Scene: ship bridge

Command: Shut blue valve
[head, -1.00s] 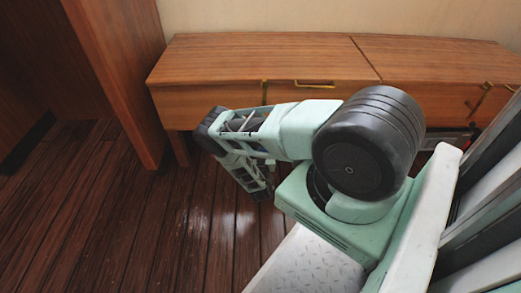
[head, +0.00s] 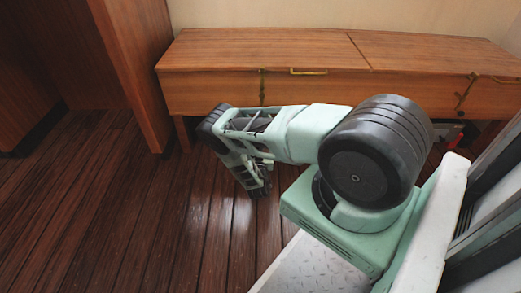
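No blue valve shows in the head view. My gripper (head: 262,188) hangs at the end of my folded arm, over the wooden floor and in front of the low wooden cabinet. Its fingers are small, dark and partly hidden by the arm links, so I cannot tell whether they are open or shut. I see nothing held at its end.
A long low wooden cabinet (head: 215,90) with brass handles and latches stands against the cream wall (head: 300,14). A tall wooden panel (head: 138,70) rises at its left. A small red thing (head: 455,140) shows under the cabinet at right. The plank floor (head: 100,215) at left is clear.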

